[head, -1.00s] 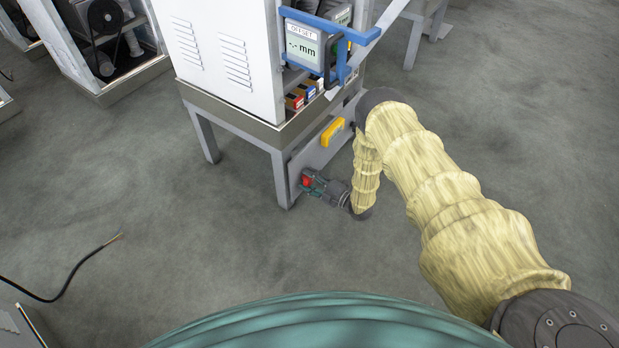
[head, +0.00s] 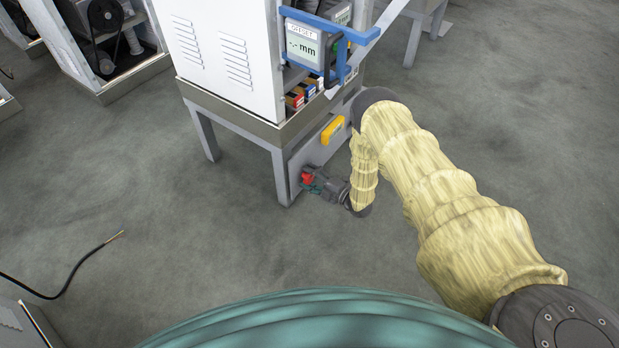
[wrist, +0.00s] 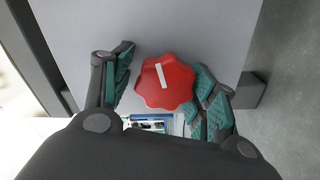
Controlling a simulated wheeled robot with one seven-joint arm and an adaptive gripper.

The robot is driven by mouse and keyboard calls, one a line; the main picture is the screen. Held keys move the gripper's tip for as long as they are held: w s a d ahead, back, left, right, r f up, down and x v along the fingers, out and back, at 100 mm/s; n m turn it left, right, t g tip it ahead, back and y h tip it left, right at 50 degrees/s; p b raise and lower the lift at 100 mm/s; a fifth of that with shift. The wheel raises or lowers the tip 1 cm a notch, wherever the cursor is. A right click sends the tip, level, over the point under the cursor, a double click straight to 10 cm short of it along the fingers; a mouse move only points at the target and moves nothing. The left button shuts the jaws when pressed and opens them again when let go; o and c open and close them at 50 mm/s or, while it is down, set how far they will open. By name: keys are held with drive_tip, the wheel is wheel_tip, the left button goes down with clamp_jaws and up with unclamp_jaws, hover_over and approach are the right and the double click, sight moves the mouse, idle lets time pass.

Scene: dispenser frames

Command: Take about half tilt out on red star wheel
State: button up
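The red star wheel (wrist: 165,82) sits on a grey panel (wrist: 190,30) in the wrist view. A white line on its face leans slightly left of upright. It shows small and partly covered in the head view (head: 307,177), low on the machine stand. My gripper (wrist: 164,60) is open with a finger on either side of the wheel. The left finger stands clear of it by a visible gap. The right finger is close against the wheel's right edge; I cannot tell whether it touches. In the head view my gripper (head: 316,186) is at the wheel.
A yellow handle (head: 333,130) is above the wheel. A display marked OFFSET (head: 303,45) in a blue frame shows "-.- mm". Coloured blocks (head: 296,97) sit on the machine's ledge. A cable (head: 70,275) with a bare end is at lower left. Open floor surrounds the stand.

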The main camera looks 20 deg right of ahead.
drive_tip(key=shift+s+a+f, duration=0.1)
drive_tip(key=shift+s+f, duration=0.1)
drive_tip(key=shift+f, duration=0.2)
drive_tip(key=shift+r, duration=0.15)
drive_tip(key=v, duration=1.2)
